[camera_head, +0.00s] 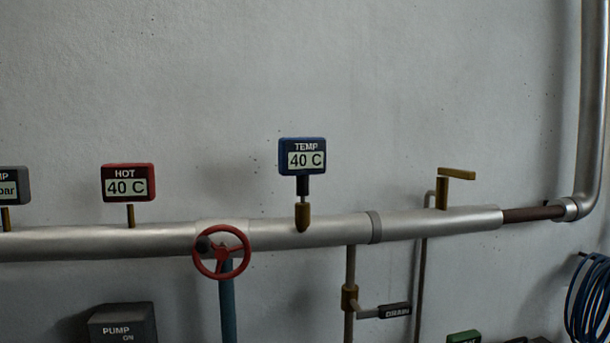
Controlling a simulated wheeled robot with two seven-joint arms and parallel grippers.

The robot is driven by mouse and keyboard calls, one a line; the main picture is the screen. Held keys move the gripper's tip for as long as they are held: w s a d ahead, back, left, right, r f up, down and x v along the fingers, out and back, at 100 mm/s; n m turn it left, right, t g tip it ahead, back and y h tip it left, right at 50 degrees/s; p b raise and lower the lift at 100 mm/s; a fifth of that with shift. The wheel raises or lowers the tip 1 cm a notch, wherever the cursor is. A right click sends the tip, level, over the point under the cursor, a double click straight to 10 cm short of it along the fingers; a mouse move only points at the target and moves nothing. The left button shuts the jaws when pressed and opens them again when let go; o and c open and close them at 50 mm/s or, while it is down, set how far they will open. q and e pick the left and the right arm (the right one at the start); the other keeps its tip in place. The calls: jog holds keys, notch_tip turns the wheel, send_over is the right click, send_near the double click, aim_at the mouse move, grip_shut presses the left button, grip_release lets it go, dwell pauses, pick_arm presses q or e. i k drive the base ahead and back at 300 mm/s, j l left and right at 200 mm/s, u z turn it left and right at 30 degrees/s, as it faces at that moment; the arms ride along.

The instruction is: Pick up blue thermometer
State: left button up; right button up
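The blue thermometer (302,157) has a blue display box that reads "TEMP 40 C". It stands upright on a dark stem above a brass fitting (302,216) on the front of the horizontal silver pipe (330,230). It is in the middle of the head view, and nothing covers it. Neither of my grippers shows in this view.
A red gauge (128,182) reading "HOT 40 C" and a grey gauge (14,186) stand left on the pipe. A red handwheel (222,252) sits left of the thermometer. A brass lever (456,174) is to the right. The wall above is clear.

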aim_at(301, 158)
jog(key=k+l, duration=0.1)
jog(key=l, duration=0.75)
jog(key=k+l, duration=0.15)
jog(key=l, duration=0.25)
